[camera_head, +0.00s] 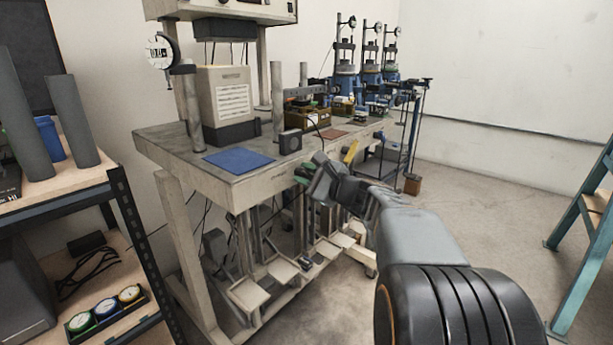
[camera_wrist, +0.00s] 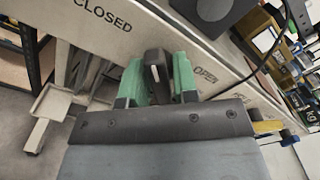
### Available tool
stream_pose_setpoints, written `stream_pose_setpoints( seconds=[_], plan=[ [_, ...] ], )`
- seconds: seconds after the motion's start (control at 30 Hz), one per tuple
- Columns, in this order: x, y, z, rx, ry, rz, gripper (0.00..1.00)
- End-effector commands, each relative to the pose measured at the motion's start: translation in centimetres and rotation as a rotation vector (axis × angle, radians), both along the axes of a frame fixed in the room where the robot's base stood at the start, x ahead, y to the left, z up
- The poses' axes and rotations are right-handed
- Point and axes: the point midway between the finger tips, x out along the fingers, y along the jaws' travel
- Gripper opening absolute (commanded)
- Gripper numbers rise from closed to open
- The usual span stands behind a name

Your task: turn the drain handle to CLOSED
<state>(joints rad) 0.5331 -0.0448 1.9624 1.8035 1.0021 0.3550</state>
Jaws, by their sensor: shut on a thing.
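The drain handle (camera_wrist: 155,64) is a dark grey lever with a rounded end, standing out from the pale front edge of the bench in the wrist view. My gripper (camera_wrist: 158,82) has green fingers, one on each side of the handle, and is shut on it. The word CLOSED (camera_wrist: 103,15) is on the bench edge to the upper left of the handle. The word OPEN (camera_wrist: 206,75) is to its right. In the head view my gripper (camera_head: 304,173) is at the bench's front edge, and the handle is hidden or too small to tell.
The bench (camera_head: 170,142) carries a blue mat (camera_head: 239,160), a small dark box (camera_head: 290,142) and test machines. A yellow lever (camera_head: 351,151) is on the bench edge to the right of my gripper. A shelf (camera_head: 75,200) is at left; open floor lies at right.

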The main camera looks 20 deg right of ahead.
Motion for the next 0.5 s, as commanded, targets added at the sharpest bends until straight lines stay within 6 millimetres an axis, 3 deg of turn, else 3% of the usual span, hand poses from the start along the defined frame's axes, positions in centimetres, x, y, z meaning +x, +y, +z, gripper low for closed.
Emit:
stream_pose_setpoints(
  seconds=[0.03,0.07,0.2,0.5],
  plan=[
    [0.0,0.0,0.01,-0.001,0.0,0.0,0.04],
    [0.0,0.0,0.01,-0.001,0.0,0.0,0.29],
    [0.0,0.0,0.01,-0.001,0.0,0.0,0.43],
    [-0.29,-0.18,0.06,0.0,-0.001,-0.001,0.43]
  ],
)
